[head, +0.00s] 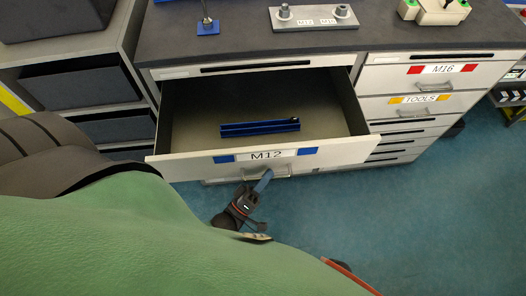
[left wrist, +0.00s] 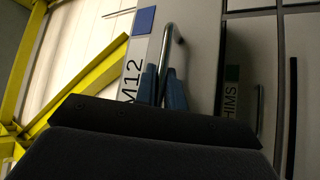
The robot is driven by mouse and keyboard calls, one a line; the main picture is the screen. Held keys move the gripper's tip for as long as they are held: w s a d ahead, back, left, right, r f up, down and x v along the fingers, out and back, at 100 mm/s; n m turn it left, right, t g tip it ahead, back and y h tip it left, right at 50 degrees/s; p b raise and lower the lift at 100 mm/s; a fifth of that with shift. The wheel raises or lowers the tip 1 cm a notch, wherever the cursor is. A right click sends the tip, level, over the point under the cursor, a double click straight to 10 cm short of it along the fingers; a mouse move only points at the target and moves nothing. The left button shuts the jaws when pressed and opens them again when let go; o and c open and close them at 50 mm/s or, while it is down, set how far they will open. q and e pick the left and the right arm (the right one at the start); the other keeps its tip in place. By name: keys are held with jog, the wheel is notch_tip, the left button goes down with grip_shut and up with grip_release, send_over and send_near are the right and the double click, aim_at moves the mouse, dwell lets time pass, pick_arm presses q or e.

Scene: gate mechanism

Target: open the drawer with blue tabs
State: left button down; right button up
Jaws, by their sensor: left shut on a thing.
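The drawer with blue tabs (head: 285,160), labelled M12, stands pulled well out of the workbench in the head view. A blue rail-like block (head: 260,127) lies inside it on the drawer floor. My left gripper (head: 264,181) is in front of the drawer front, at its metal handle (head: 290,171). In the left wrist view the blue fingers (left wrist: 162,88) are closed around the handle bar (left wrist: 169,60), beside the M12 label (left wrist: 131,85). My right gripper is not seen in either view.
To the right are closed drawers labelled M16 (head: 442,69) and TOOLS (head: 418,99). The dark worktop (head: 235,35) holds a metal plate with fittings (head: 314,18). A shelf unit with dark bins (head: 85,84) stands at the left. The blue-green floor (head: 400,220) in front is clear.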

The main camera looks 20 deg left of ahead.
pick_arm(q)
jog(key=shift+s+d, duration=0.45)
jog(key=shift+s, duration=0.3)
jog(key=shift+s+d, duration=0.45)
jog(key=shift+s, duration=0.3)
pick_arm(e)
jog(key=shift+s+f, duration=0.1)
pick_arm(q)
jog(key=c, duration=1.8)
grip_release()
jog(key=shift+o, duration=0.2)
jog(key=shift+f, duration=0.1)
